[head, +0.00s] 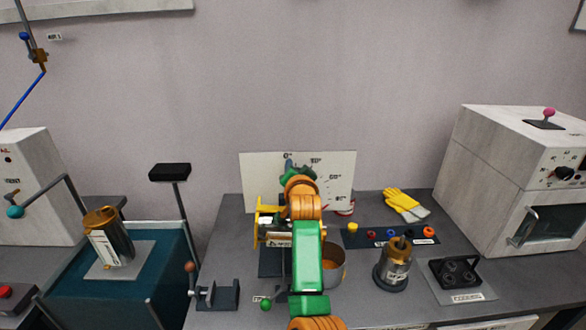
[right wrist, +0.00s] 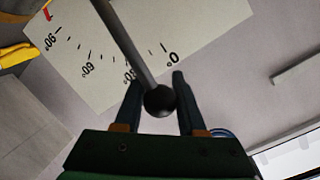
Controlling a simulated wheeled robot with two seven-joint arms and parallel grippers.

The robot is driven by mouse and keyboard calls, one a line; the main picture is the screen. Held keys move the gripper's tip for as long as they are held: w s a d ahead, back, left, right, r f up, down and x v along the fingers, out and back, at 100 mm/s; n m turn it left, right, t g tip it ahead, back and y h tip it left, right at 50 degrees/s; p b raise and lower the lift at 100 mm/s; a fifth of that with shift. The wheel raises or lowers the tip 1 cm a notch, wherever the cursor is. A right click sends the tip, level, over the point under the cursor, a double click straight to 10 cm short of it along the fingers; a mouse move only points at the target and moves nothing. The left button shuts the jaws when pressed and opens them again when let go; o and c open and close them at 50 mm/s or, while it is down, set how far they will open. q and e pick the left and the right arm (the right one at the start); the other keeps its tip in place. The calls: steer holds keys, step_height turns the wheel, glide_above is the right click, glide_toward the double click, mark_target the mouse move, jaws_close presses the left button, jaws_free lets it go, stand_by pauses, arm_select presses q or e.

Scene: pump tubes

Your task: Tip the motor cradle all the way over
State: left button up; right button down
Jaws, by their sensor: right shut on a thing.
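The motor cradle (head: 262,228) is a yellow frame with a labelled metal motor (head: 278,239) in it, partly hidden behind my right arm in the head view. A white angle board (head: 335,178) marked from 0° to 90° stands behind it. It also shows in the right wrist view (right wrist: 115,55). My right gripper (right wrist: 157,76) is shut on the cradle's lever (right wrist: 124,38), a grey rod with a black ball knob (right wrist: 160,101) between the fingers. The gripper covers most of the lever in the head view, near the 0° end. My left gripper is out of view.
A metal pot (head: 335,268) stands right of my arm, partly hidden. Farther right are an upright motor (head: 393,265), a row of coloured plugs (head: 391,236), yellow gloves (head: 405,203) and a white oven (head: 510,180). A small bracket (head: 218,295) stands at the front left.

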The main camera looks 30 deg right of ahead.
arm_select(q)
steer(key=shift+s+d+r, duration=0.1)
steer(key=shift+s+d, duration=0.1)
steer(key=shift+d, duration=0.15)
arm_select(e)
steer(key=shift+s+d+m, duration=0.3)
steer(key=shift+d, duration=0.2)
steer(key=c, duration=0.8)
jaws_free()
steer(key=o, duration=0.3)
steer(key=shift+d+f, duration=0.1)
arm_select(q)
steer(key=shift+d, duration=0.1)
arm_select(e)
steer(key=shift+s+d, duration=0.1)
